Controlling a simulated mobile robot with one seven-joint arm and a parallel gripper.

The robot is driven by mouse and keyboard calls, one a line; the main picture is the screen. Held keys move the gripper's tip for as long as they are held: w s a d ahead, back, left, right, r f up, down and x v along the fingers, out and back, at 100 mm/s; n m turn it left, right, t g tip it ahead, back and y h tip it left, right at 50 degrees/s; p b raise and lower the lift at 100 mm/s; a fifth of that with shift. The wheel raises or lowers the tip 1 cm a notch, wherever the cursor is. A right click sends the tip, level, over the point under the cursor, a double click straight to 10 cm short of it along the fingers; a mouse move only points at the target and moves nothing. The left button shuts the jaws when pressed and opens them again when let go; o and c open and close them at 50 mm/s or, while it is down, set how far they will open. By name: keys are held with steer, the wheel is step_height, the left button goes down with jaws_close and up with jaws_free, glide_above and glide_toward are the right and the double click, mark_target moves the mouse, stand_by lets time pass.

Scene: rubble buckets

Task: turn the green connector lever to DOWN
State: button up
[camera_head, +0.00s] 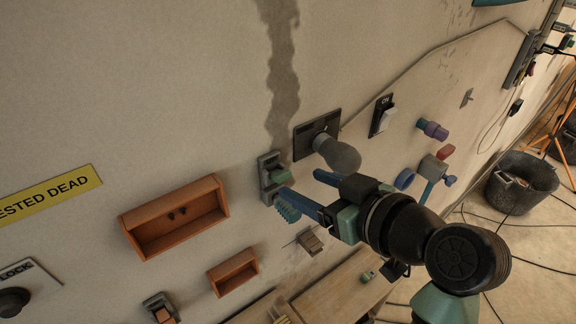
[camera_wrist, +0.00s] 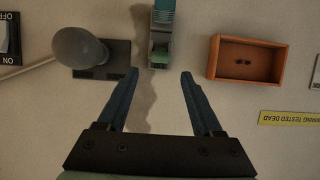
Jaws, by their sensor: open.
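The green connector (camera_head: 268,170) is a grey housing on the wall with a green block in it and a teal ribbed part at its lower end. It also shows at the top middle of the wrist view (camera_wrist: 160,48), where the picture is upside down and the frame edge cuts off the teal part. I cannot tell the lever's exact setting. My gripper (camera_head: 299,182) has two blue fingers spread apart with nothing between them. In the wrist view my gripper (camera_wrist: 160,74) lies just short of the connector, its fingertips to either side of it. I see no clear contact.
A grey round knob on a dark plate (camera_head: 337,152) stands out close beside the connector. An orange wall box (camera_head: 175,215) is on the other side, with a smaller orange box (camera_head: 233,271) below. An ON switch (camera_head: 382,115) and a purple plug (camera_head: 432,129) are farther right.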

mark_target(284, 175)
steer(key=p+x, duration=0.1)
steer(key=x, duration=0.5)
steer(key=shift+w+p, duration=0.1)
steer(key=shift+p, duration=0.2)
steer(key=shift+c, duration=0.3)
jaws_close()
